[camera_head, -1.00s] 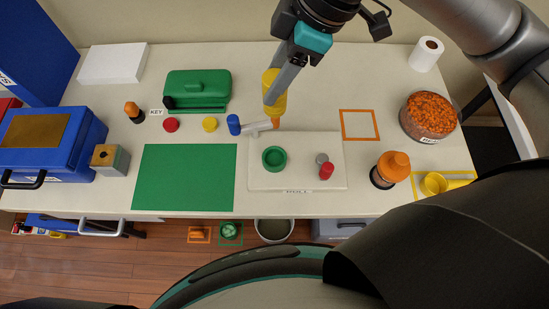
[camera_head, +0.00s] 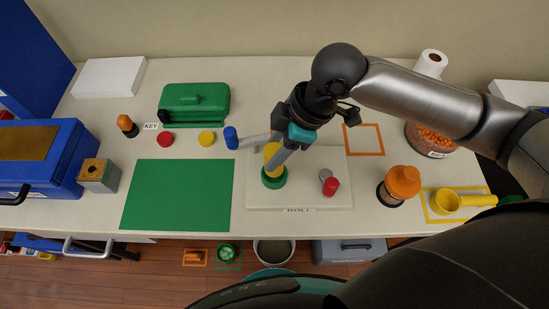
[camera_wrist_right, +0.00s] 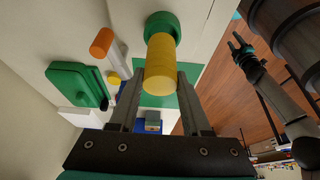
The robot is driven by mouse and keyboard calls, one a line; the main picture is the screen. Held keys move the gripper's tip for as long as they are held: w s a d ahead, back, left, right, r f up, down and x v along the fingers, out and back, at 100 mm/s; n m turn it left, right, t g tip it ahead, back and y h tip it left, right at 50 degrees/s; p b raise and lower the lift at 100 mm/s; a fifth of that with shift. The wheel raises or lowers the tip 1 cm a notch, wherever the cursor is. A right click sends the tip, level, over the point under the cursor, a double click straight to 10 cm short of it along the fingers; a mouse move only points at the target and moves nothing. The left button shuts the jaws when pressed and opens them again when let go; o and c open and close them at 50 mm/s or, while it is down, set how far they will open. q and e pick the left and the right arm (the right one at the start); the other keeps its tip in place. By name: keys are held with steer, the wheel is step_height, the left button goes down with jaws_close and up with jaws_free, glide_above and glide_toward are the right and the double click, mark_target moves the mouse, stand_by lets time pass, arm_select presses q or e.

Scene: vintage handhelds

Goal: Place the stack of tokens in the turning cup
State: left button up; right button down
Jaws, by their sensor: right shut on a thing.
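A yellow cylindrical stack of tokens (camera_head: 271,152) is held upright between the fingers of my right gripper (camera_head: 278,158). The green round turning cup (camera_head: 274,182) stands on the white board, directly under the stack. The stack's lower end overlaps the cup's opening; I cannot tell whether it is inside or just above it. In the right wrist view, the yellow stack (camera_wrist_right: 160,65) lies between the two fingers, with the green cup (camera_wrist_right: 163,22) at its far end. My left gripper (camera_wrist_right: 238,42) shows small in the wrist view, empty, with its prongs apart, away from the table.
The white board (camera_head: 320,205) also carries a red cylinder (camera_head: 331,187) and a grey disc. A blue-ended crank (camera_head: 231,138) lies beside my gripper. A green mat (camera_head: 175,195) is left; an orange-capped jar (camera_head: 402,182) and a yellow scoop (camera_head: 445,202) are right.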

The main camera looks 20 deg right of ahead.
step_height(320, 180, down, 3)
steer(key=shift+b, duration=0.4)
steer(key=shift+f, duration=0.2)
steer(key=shift+f, duration=0.15)
steer(key=shift+c, duration=1.8)
jaws_free()
steer(key=p+v, duration=0.3)
steer(key=v, duration=0.9)
